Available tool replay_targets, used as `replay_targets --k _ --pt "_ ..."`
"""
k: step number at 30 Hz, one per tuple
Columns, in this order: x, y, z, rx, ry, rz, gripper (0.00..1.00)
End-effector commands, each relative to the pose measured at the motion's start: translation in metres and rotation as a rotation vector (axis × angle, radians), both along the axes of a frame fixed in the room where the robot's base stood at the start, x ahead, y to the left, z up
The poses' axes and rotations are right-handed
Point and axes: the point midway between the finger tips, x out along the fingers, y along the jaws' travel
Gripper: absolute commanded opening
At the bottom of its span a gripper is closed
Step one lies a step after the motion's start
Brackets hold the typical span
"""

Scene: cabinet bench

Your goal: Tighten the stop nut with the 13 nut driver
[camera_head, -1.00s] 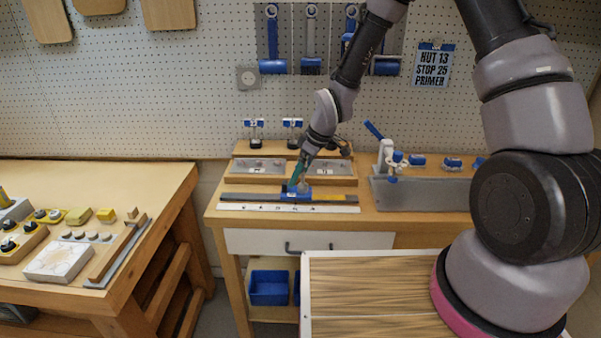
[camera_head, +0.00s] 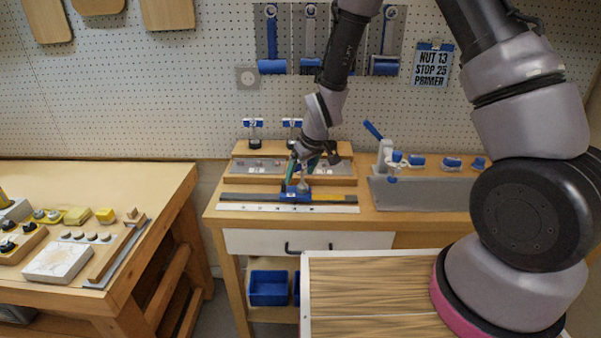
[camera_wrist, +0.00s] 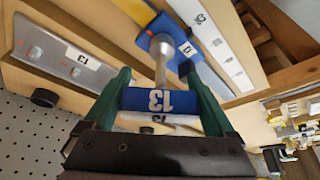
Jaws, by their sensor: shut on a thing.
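My gripper (camera_wrist: 160,100) is shut on the blue handle of the 13 nut driver (camera_wrist: 150,99), between its two green fingers. In the wrist view the driver's metal shaft runs from the handle to a blue stop block (camera_wrist: 165,30). The shaft's tip meets the block area; the nut itself is hidden, so I cannot tell how it is seated. In the head view my gripper (camera_head: 299,172) is low over the bench at the blue stop block (camera_head: 296,194), which sits on a ruled rail (camera_head: 335,198).
A wooden rack with a grey plate (camera_head: 255,166) stands just behind. A clamp fixture (camera_head: 385,155) is to the right. Blue-headed drivers (camera_head: 254,128) stand at the back. A card (camera_head: 433,65) reads "NUT 13 STOP 25 PRIMER". A second table (camera_head: 150,180) is at left.

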Motion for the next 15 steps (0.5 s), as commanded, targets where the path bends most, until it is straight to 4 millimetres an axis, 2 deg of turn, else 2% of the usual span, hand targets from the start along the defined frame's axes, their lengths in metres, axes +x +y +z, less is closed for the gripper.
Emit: replay_targets --k 9,15 --pt "-0.0002 0.0000 0.0003 0.000 0.000 -0.015 0.14" --pt "-0.0003 0.0001 0.0001 -0.002 0.000 -0.155 0.14"
